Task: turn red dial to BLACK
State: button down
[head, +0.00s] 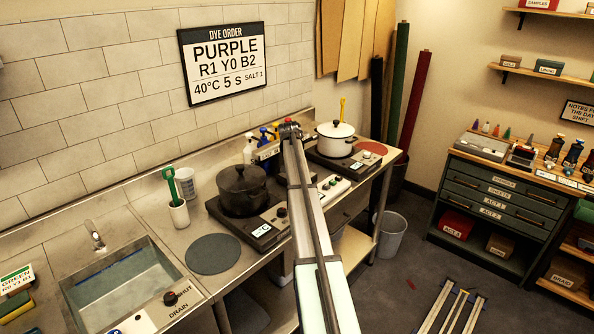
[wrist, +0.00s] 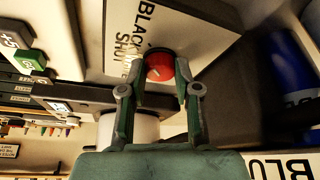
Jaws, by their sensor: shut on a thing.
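The red dial (wrist: 160,66) is round and sits on a pale panel (wrist: 205,35) in the wrist view.
A dark pot (head: 242,188) stands on the nearer hotplate, and a white pot (head: 335,138) with a yellow handle behind it stands on the farther one. My arm passes between them. Coloured bottles (head: 265,136) stand close by. A dye order board (head: 222,62) hangs on the wall.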

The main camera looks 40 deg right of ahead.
jog(key=c, duration=0.8)
grip_release()
jog(key=v, duration=1.2)
jog(key=shift+w, duration=0.1)
